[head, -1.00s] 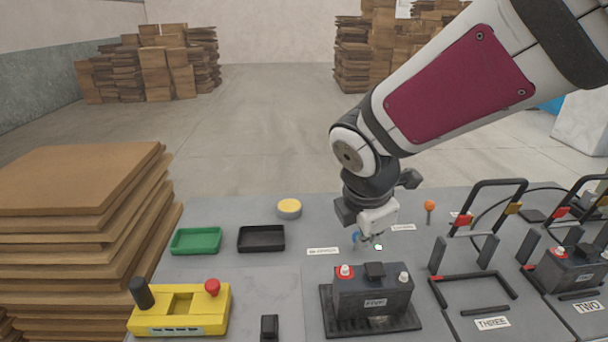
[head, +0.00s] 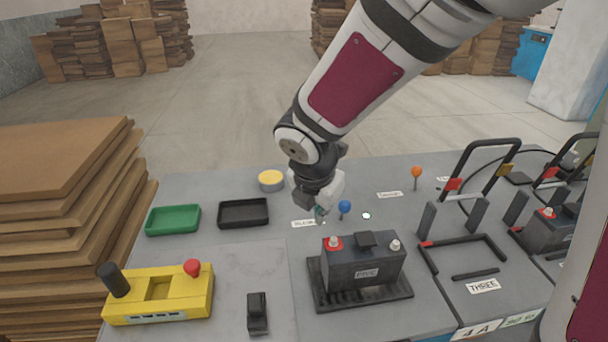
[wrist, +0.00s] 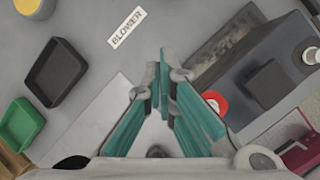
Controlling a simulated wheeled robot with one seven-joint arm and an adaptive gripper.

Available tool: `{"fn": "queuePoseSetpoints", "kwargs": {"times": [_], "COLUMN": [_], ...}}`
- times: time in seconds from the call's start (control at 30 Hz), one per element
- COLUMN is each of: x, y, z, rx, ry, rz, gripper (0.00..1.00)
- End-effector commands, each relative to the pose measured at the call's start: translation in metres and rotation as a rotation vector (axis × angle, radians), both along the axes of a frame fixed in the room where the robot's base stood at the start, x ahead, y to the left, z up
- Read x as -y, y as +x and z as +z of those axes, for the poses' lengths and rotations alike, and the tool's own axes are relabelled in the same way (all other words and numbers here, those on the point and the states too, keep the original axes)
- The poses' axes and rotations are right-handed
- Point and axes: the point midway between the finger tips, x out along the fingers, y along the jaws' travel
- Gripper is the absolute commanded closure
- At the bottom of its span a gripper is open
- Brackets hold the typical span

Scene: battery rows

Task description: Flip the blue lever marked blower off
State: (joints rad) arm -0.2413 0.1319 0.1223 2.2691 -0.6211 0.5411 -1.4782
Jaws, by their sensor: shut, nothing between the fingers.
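The blue lever (head: 344,208) has a round blue knob on a short stalk and stands on the grey bench behind battery FIVE. Which way it is thrown is too small to tell. The white label BLOWER lies to its left and shows in the wrist view (wrist: 127,28). My gripper (head: 320,212) is shut and empty, low over the bench just left of the blue knob, with a small gap between them in the head view. In the wrist view its teal fingers (wrist: 163,78) are together; I cannot make out the blue lever there.
Battery FIVE (head: 362,264) sits in front of the lever. An orange-knobbed lever (head: 416,173) stands to the right. A green tray (head: 173,231), black tray (head: 243,225) and yellow-topped round tin (head: 271,180) are to the left. A yellow control box (head: 160,296) is at front left.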

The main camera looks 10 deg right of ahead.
Motion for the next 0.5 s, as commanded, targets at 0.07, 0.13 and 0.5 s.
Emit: {"fn": "queuePoseSetpoints", "kwargs": {"times": [0.07,0.13,0.5], "x": [0.003,0.005,0.027], "y": [0.006,0.011,0.04], "z": [-0.017,-0.031,-0.07], "rx": [-0.003,-0.004,0.001], "ry": [-0.001,-0.001,0.001], "rz": [-0.001,0.0,-0.006], "gripper": [1.0,1.0,1.0]}}
